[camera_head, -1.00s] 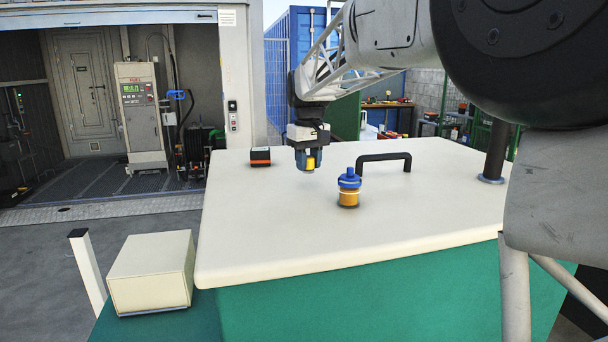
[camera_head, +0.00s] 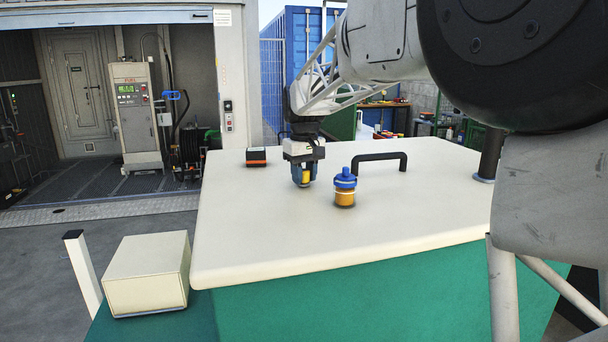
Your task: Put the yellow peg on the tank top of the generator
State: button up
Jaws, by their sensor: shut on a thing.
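The cream tank top (camera_head: 260,235) of the generator fills the middle of the view, above a green body. My gripper (camera_head: 303,180) points down over it and is shut on the yellow peg (camera_head: 306,179). The blue fingers hide most of the peg. The peg's lower end is at or close to the tank top; I cannot tell whether it touches. A blue-capped amber filler (camera_head: 345,190) stands upright on the top just right of my gripper, apart from it.
A black handle (camera_head: 380,157) stands behind the filler. A small black and orange box (camera_head: 256,157) sits at the back left of the top, near my gripper. A dark post (camera_head: 490,155) rises at the right. The front of the top is clear.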

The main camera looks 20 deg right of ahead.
aim_at(304, 170)
jog(key=shift+f, duration=0.1)
jog(key=o, duration=0.9)
jog(key=shift+o, duration=0.2)
notch_tip(304, 170, up, 12)
jog(key=shift+o, duration=0.3)
dwell(0.3)
